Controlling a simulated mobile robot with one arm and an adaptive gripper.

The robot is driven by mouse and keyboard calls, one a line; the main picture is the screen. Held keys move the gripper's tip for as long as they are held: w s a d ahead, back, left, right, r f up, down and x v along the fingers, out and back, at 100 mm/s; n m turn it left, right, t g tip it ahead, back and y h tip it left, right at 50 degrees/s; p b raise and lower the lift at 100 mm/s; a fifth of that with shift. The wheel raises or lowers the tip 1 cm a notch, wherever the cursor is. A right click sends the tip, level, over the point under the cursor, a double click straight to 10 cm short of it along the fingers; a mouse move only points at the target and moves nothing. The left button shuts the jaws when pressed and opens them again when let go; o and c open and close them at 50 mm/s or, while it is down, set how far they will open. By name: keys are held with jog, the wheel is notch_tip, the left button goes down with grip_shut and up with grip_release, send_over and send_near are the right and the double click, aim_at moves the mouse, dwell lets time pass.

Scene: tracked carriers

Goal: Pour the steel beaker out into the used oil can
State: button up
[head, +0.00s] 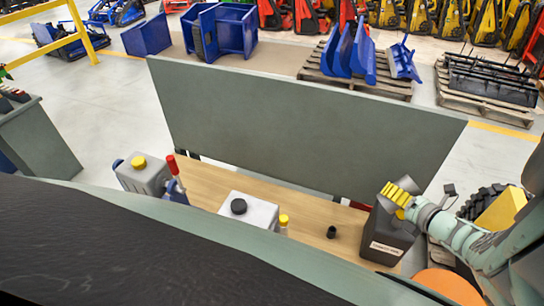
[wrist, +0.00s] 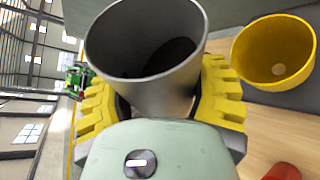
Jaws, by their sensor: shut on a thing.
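My gripper (head: 398,196) is at the right end of the bench, over the top of a dark grey can (head: 382,232). This can has a pale label too small to read and looks like the used oil can. In the wrist view the yellow fingers (wrist: 160,108) are shut on the steel beaker (wrist: 150,85), one on each side. Its open mouth faces the camera's upper side, and its inside is dark; I cannot tell how much it holds.
A yellow cup-like piece (wrist: 262,62) shows beside the beaker. On the wooden bench (head: 300,240) stand a white can (head: 255,212) with a black cap, a small black cap (head: 331,232) and a grey yellow-capped can (head: 143,178). A grey panel (head: 300,125) rises behind the bench.

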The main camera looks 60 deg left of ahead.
jog(key=shift+s+a+r+m+g+y, duration=0.1)
jog(key=shift+r+m+g+y, duration=0.2)
jog(key=shift+r+m, duration=0.3)
dwell(0.5)
jog(key=shift+f+m+g+y+b, duration=0.55)
jog(key=shift+m+b, duration=0.65)
jog(key=shift+b, duration=0.95)
dwell(2.2)
jog(key=shift+f, duration=0.1)
dwell(0.4)
jog(key=shift+f+m+g+b, duration=0.25)
jog(key=shift+m+b, duration=0.35)
jog(key=shift+b, duration=1.05)
dwell(0.4)
